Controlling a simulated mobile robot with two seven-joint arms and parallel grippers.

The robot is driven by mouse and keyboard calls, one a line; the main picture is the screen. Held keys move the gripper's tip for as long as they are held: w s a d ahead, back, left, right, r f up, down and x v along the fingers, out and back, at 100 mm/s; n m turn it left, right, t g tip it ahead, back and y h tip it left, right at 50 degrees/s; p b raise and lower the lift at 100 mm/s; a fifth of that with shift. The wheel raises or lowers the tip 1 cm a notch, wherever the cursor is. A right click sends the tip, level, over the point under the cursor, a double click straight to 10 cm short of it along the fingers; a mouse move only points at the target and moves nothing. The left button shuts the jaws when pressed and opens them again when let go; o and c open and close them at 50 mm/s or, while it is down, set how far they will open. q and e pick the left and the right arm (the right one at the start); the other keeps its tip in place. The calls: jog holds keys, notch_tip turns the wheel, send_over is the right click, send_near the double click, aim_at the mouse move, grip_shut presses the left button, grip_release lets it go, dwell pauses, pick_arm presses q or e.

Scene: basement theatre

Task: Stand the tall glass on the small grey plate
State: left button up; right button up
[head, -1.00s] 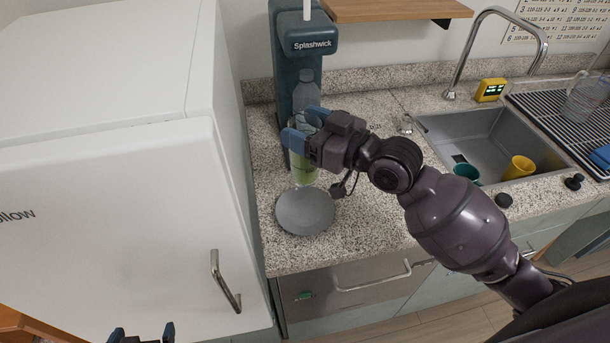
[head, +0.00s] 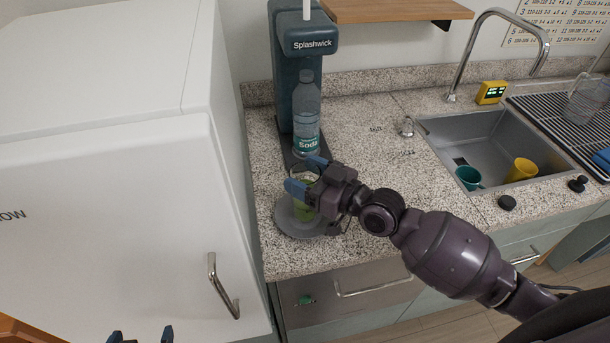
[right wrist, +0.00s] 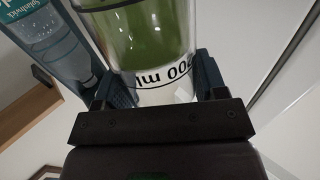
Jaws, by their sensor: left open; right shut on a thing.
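My right gripper (head: 308,182) is shut on the tall glass (head: 303,207), a clear glass with green in it. The glass is upright over the small grey plate (head: 286,221), which lies on the counter; I cannot tell whether its base touches the plate. In the right wrist view the glass (right wrist: 150,45) stands between the two fingers, with dark lettering on its side. The gripper hides part of the glass in the head view. My left gripper (head: 141,335) is open and empty at the bottom edge, in front of the white fridge.
A soda maker (head: 290,75) with a soda bottle (head: 306,120) stands behind the plate. The white fridge (head: 120,210) closes off the left side. A sink (head: 490,140) with a teal cup (head: 467,177) and a yellow cup (head: 521,170) is at right. The counter between is clear.

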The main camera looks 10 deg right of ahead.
pick_arm(q)
jog(key=shift+s+f, duration=0.1)
jog(key=shift+s, duration=0.15)
pick_arm(e)
jog(key=shift+f, duration=0.1)
jog(key=o, duration=1.6)
pick_arm(q)
jog(key=shift+f, duration=0.15)
pick_arm(e)
jog(key=shift+s+d, duration=0.15)
jog(key=shift+d, duration=0.05)
pick_arm(q)
jog(key=shift+s+f+b, duration=0.2)
jog(key=shift+f+b, duration=0.55)
jog(key=shift+f, duration=0.1)
pick_arm(e)
jog(key=shift+v, duration=5.8)
